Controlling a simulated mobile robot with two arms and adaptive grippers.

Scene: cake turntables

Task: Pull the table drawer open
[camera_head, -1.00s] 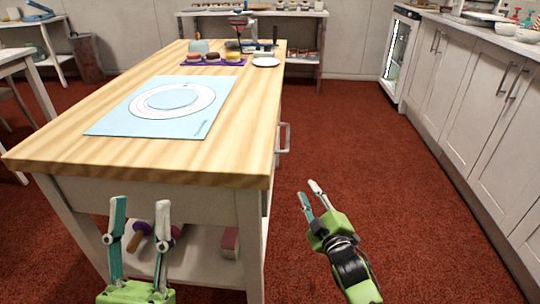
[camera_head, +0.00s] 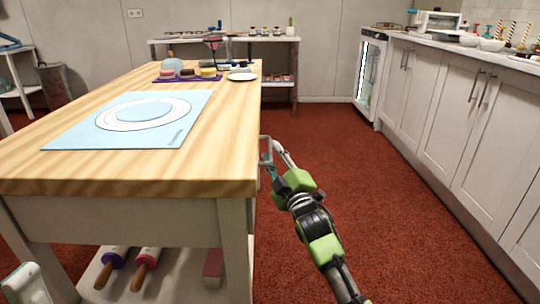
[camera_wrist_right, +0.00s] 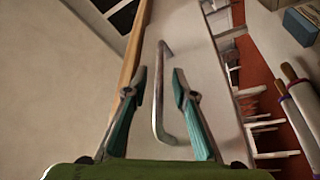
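The wooden-topped table (camera_head: 215,170) stands at left in the head view. Its drawer handle (camera_head: 265,139), a metal bar, sticks out from the table's right side under the top. My right gripper (camera_head: 272,160) is at this handle, and its fingers partly overlap it. In the right wrist view the handle (camera_wrist_right: 159,95) runs between the two parted fingers of my right gripper (camera_wrist_right: 158,80), with a gap on each side. The pale drawer front (camera_wrist_right: 190,45) lies behind the handle and looks closed. My left gripper is not in view in the head camera.
Red floor (camera_head: 380,215) is clear between the table and the white cabinets (camera_head: 455,135).

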